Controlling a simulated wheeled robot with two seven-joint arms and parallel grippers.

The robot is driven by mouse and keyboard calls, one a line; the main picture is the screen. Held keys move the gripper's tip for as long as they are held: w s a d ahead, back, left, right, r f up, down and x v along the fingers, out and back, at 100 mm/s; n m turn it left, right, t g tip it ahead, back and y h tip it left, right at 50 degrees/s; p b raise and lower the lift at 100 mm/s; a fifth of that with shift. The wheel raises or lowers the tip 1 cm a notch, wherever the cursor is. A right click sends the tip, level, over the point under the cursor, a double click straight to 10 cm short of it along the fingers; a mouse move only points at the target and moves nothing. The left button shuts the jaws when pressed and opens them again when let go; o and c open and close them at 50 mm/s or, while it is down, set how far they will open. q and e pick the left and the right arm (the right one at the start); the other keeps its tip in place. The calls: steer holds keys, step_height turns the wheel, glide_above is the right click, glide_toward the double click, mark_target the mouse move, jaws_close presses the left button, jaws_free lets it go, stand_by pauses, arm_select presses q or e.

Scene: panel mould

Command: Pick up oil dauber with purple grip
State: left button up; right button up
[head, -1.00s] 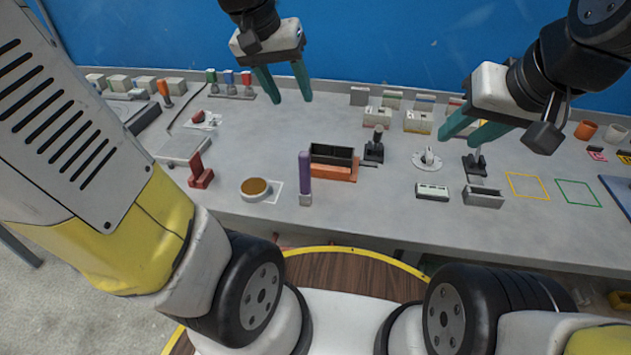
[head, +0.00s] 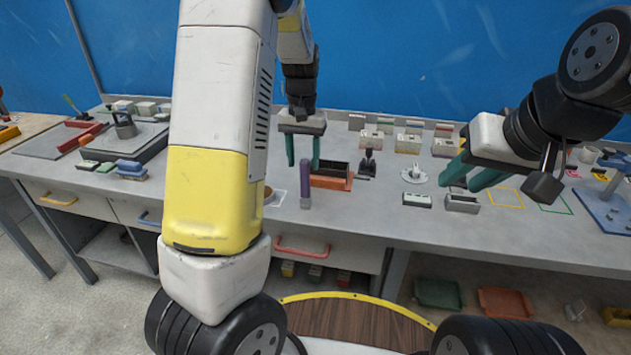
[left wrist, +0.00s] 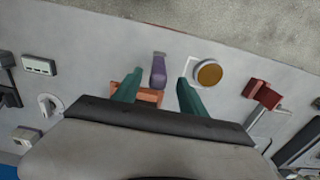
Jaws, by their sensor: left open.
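The oil dauber with the purple grip (head: 305,178) stands near the front edge of the bench, just in front of an orange holder with a dark box (head: 330,178). In the left wrist view the dauber (left wrist: 158,70) shows between and beyond my fingertips, apart from them. My left gripper (head: 303,163) is open and empty, above and behind the dauber; its fingers also show in the left wrist view (left wrist: 158,84). My right gripper (head: 470,186) hangs over the right part of the bench, its fingers apart with nothing seen between them.
A round brown-topped tin (left wrist: 208,73) lies beside the dauber, and a red block (left wrist: 264,94) lies further along. A white-bodied block (head: 417,200) and a grey open box (head: 462,204) sit along the front edge. A dark stamp-like tool (head: 368,163) stands behind the orange holder.

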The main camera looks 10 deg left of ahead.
mark_target(305, 170)
arm_select(q)
step_height(305, 170, down, 4)
steer(key=shift+d+f, duration=0.1)
steer(key=shift+d, duration=0.05)
jaws_close()
stand_by(0.4)
